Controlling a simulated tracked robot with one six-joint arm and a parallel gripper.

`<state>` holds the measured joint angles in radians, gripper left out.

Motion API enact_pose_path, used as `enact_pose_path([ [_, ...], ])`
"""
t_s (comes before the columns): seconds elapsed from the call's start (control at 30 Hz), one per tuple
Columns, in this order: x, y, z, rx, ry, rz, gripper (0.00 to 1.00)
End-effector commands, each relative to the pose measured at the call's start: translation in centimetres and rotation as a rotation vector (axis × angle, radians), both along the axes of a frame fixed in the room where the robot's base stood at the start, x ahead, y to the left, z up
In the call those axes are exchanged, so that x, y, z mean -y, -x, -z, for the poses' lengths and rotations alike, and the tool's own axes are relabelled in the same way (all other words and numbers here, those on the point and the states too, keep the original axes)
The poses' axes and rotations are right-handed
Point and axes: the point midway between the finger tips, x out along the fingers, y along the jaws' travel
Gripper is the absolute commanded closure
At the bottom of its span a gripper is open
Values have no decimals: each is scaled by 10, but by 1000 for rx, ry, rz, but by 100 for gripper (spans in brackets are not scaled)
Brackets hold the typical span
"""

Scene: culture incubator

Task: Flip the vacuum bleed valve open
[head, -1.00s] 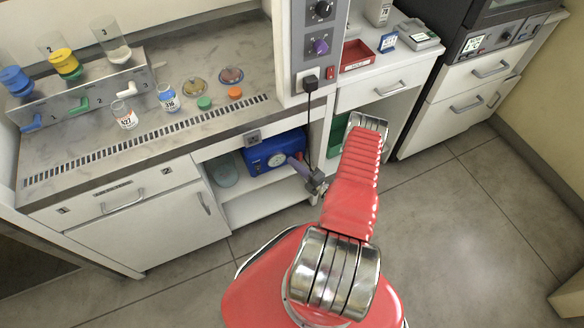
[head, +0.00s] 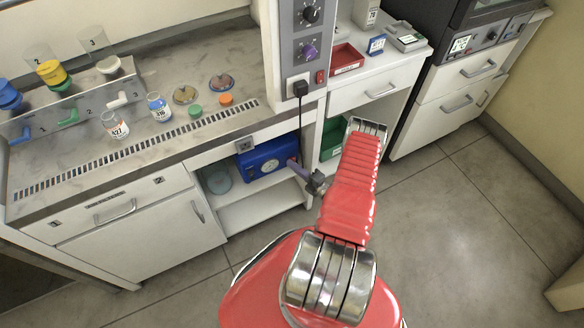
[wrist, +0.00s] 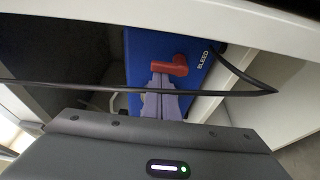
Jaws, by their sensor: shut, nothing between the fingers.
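The blue vacuum pump (head: 258,163) with a round gauge sits on the shelf under the counter. In the wrist view its blue face (wrist: 144,48) carries the word BLEED and a red valve lever (wrist: 168,66). In the head view my gripper (head: 293,164) reaches the pump's right side. The lever cannot be made out there.
A black cable (wrist: 100,88) crosses in front of my fingers in the wrist view. In the head view it hangs from a plug (head: 300,88) on the control column. The counter edge is above the pump. A green bin (head: 333,140) stands right of it. Floor is clear.

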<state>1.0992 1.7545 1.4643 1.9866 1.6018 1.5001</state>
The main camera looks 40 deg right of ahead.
Motion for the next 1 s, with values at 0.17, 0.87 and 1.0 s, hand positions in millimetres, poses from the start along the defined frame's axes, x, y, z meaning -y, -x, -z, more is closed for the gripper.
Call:
enact_pose_path([
  [0.17, 1, 0, 0, 0, 0, 1, 100],
  [0.87, 11, 3, -3, 1, 1, 4, 100],
  [1.0, 15, 4, -3, 1, 2, 5, 100],
])
